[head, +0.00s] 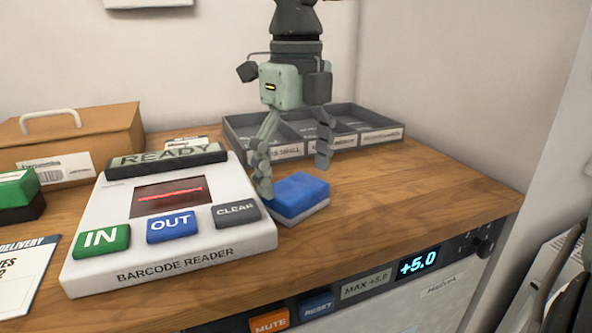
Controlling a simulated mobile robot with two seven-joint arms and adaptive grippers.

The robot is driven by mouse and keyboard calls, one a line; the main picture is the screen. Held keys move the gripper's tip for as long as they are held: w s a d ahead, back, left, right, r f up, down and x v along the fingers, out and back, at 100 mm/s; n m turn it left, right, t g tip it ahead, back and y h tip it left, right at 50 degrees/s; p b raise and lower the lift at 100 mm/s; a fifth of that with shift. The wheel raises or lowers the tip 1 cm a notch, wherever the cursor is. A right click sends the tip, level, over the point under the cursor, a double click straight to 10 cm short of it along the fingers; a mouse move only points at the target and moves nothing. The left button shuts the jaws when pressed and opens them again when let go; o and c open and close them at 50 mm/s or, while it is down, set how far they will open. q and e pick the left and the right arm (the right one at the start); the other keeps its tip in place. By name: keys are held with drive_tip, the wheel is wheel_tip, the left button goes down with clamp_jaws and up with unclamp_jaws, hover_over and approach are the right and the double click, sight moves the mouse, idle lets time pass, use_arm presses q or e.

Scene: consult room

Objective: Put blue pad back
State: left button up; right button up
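The blue pad (301,193) has a blue top and a pale base. It lies on the wooden counter, just right of the barcode reader (200,250). My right gripper (294,180) reaches down from above at the back of the pad. Its two fingers are spread apart, one by the pad's left end and the other behind its right side. Nothing shows between the fingers, and I cannot tell whether the left finger touches the pad. My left gripper is not in view.
A grey tray (425,149) with labelled compartments stands at the back against the wall. A brown box (110,124) with a white handle is at the back left. A green and black block (17,190) and a paper sheet (22,272) lie at the left. The counter right of the pad is clear.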

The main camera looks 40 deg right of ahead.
sight(295, 185)
idle(0.3)
drive_tip(key=shift+r, duration=0.15)
wheel_tip(295, 185, up, 3)
drive_tip(key=shift+w+f+p, duration=0.1)
drive_tip(key=shift+p, duration=0.55)
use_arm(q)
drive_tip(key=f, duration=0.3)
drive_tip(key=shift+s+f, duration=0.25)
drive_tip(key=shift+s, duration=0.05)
use_arm(e)
wheel_tip(295, 185, up, 10)
